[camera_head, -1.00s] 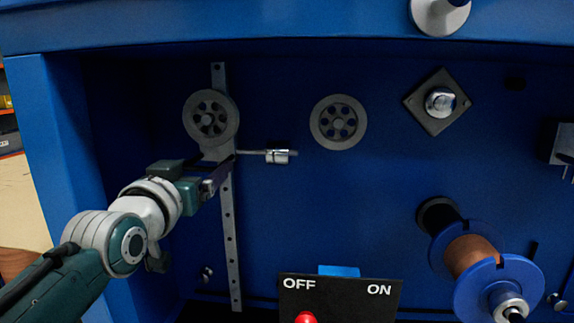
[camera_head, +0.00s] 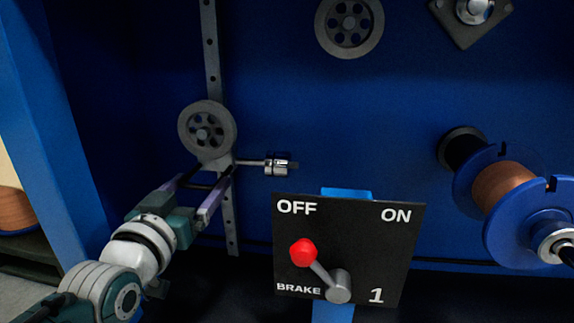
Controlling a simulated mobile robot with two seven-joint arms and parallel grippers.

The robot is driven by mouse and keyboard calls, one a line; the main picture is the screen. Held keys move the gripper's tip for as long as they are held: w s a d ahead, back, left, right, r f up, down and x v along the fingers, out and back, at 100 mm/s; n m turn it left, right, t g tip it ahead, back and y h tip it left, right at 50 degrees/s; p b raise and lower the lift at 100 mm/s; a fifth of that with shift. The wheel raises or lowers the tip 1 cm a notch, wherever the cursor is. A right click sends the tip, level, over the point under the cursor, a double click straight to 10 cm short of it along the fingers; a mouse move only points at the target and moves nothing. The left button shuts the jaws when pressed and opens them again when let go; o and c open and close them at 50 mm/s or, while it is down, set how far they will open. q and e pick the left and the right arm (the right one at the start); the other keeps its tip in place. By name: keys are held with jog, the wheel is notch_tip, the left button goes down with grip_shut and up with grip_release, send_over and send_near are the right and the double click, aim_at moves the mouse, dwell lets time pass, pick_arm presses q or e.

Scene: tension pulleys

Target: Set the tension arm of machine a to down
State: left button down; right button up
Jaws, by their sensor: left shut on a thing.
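The tension arm is a grey pulley wheel (camera_head: 207,128) on a bracket with a short horizontal rod (camera_head: 253,163) ending in a silver cylinder (camera_head: 276,167). It sits on a vertical perforated rail (camera_head: 210,60), in the lower part of the rail that shows. My left gripper (camera_head: 205,180) reaches in from the lower left, its two fingers at the bracket just below the wheel. It is shut on the tension arm; the exact contact is partly hidden. My right gripper is not in view.
A fixed pulley (camera_head: 349,25) is at the upper middle. A black switch panel (camera_head: 390,250) with a red-knobbed lever (camera_head: 303,252) stands in front at lower middle. A blue spool (camera_head: 505,195) with brown wire juts out at right. The blue frame post (camera_head: 50,130) stands at left.

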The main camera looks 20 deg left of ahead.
pick_arm(q)
notch_tip(320, 180, down, 3)
jog(key=shift+r+b, duration=0.1)
jog(key=shift+b, duration=0.7)
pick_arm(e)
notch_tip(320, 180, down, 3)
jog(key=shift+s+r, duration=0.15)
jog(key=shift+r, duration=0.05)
pick_arm(q)
jog(key=shift+f, duration=0.2)
jog(key=shift+c, duration=0.3)
grip_release()
jog(key=shift+d, duration=0.2)
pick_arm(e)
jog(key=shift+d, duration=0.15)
